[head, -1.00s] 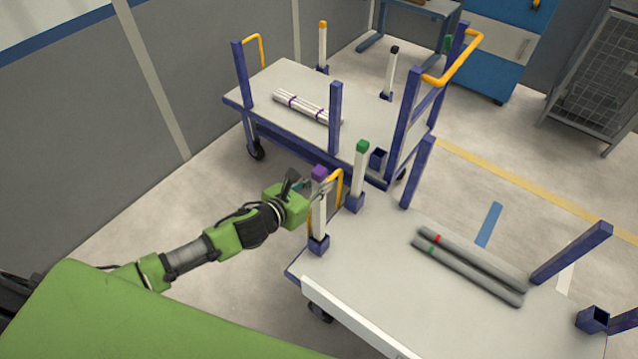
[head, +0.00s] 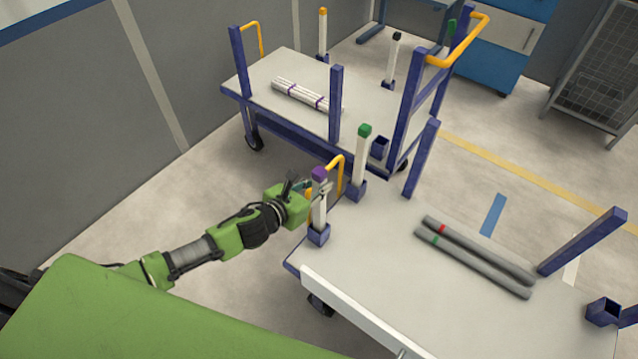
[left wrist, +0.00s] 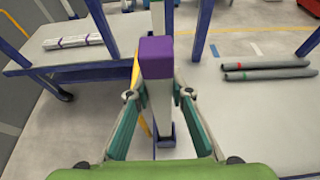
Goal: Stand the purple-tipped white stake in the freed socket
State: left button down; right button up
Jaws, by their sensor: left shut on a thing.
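The white stake with the purple tip (head: 319,173) stands upright at the left corner of the near cart. Its lower end is in the blue corner socket (head: 318,235), as far as I can see. My left gripper (head: 320,190) is shut around the stake's upper part, just below the purple tip. In the left wrist view the purple tip (left wrist: 156,55) is between the green fingers, with the white shaft running down to the socket (left wrist: 165,141). My right gripper is not in view.
A green-tipped stake (head: 361,160) stands close by in another socket. Empty sockets show on the far cart (head: 380,146) and at the near cart's right (head: 603,311). Two grey pipes (head: 480,262) lie on the near cart. A white pipe bundle (head: 303,94) lies on the far cart.

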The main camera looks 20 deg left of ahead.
pick_arm(q)
jog(key=c, duration=1.8)
grip_release()
jog(key=shift+o, duration=0.2)
jog(key=shift+s+f, duration=0.1)
jog(key=shift+f, duration=0.05)
jog(key=v, duration=1.2)
